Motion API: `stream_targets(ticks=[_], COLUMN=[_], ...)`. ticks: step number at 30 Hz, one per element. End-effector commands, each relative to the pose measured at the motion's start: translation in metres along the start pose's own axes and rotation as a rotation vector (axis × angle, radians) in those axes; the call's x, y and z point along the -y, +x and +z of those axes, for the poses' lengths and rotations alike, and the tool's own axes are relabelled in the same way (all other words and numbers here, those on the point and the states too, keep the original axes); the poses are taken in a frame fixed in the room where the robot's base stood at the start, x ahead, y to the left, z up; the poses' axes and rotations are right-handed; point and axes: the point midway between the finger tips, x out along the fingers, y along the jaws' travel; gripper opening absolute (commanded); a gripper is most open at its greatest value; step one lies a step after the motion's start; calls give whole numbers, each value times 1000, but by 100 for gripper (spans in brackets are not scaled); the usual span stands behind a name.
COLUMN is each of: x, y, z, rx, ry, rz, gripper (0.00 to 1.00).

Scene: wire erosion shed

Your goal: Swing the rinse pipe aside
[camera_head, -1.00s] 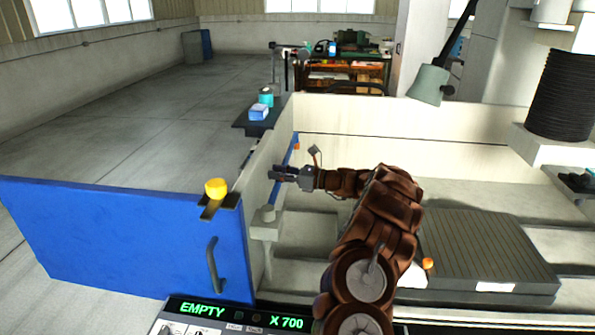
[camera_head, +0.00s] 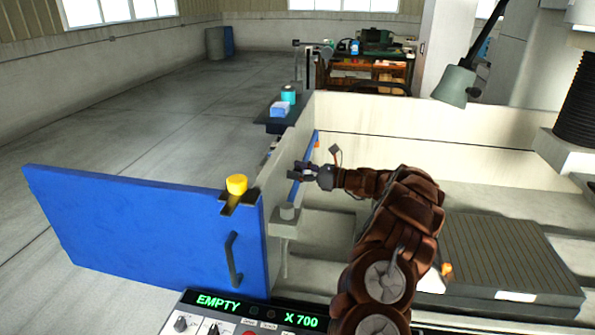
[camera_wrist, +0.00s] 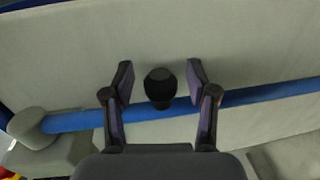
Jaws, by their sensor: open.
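The rinse pipe is a thin blue tube that runs along the inside of the pale tank wall in the head view (camera_head: 312,144). In the wrist view it crosses the picture slantwise (camera_wrist: 85,122), from a grey round pivot post (camera_wrist: 33,128) at the left. A black round knob (camera_wrist: 160,84) on or in front of the pipe stands between my fingers. My gripper (camera_wrist: 160,72) is open, with one finger on each side of the knob and a gap at both. In the head view my gripper (camera_head: 299,170) is beside the pipe and hides part of it.
The blue door (camera_head: 150,225) with a dark handle (camera_head: 233,260) stands at the left. A yellow knob (camera_head: 237,185) sits at its top corner. The pale tank wall (camera_head: 420,130) encloses the work area. A grey slotted block (camera_head: 510,250) lies right of my arm. A lamp (camera_head: 456,86) hangs above.

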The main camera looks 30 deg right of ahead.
Motion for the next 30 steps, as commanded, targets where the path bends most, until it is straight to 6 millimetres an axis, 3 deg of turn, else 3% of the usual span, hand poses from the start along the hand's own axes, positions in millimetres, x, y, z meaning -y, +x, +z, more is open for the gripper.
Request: stream_targets(ticks=[5, 18, 24, 30], x=[1, 1, 1, 0], y=[-17, -96, -115, -119], z=[1, 1, 0, 0], rx=[1, 1, -1, 0], ry=[-1, -2, 0, 0], rz=[-2, -2, -2, -1], gripper=[58, 58, 58, 58])
